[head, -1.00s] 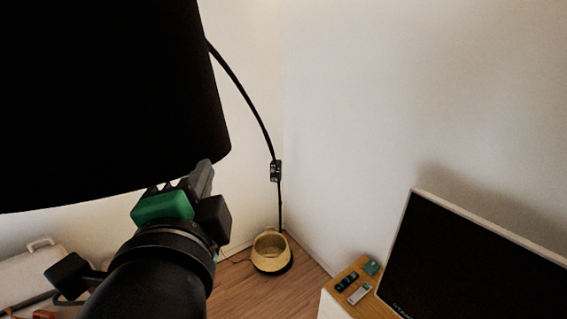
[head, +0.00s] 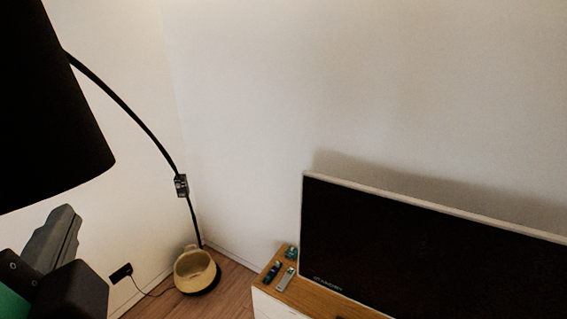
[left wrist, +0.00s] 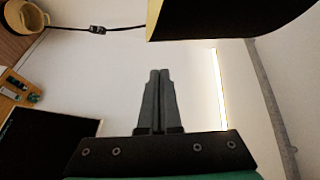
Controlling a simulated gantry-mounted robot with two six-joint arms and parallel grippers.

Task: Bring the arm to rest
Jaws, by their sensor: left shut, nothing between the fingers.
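My left gripper (head: 62,238) is at the lower left of the head view, just below the black lamp shade (head: 50,110). In the left wrist view its two grey fingers (left wrist: 160,75) are together with nothing between them. The lamp shade also shows at the top right of the left wrist view (left wrist: 215,20), ahead of the fingertips and apart from them in that view. My right gripper is in neither view.
The lamp's curved black pole (head: 130,115) runs down to a basket (head: 196,270) on the wood floor. A dark screen (head: 420,260) stands on a white cabinet with a wooden top, with remotes (head: 285,279) beside it. The wall area in the middle is clear.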

